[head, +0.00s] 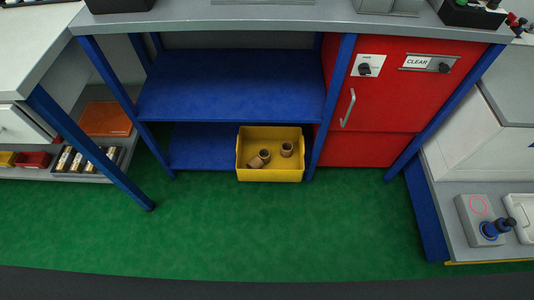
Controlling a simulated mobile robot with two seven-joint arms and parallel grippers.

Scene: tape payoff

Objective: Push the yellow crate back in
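The yellow crate (270,175) is at the right end of the low blue shelf (200,147), under the workbench. Its front part sticks out past the shelf's front edge, over the green floor. Two brown cylindrical pieces lie in it: one tilted piece (258,159) and one upright piece (287,149). The crate's right side is close to the blue bench leg; I cannot tell whether they touch. Neither of my grippers shows in the head view.
A red cabinet (370,115) with a handle stands right of the crate. An upper blue shelf (232,85) is empty above it. Blue bench legs (332,110) frame the bay. The green floor (250,230) in front is clear. A grey bench with parts (465,245) stands at right.

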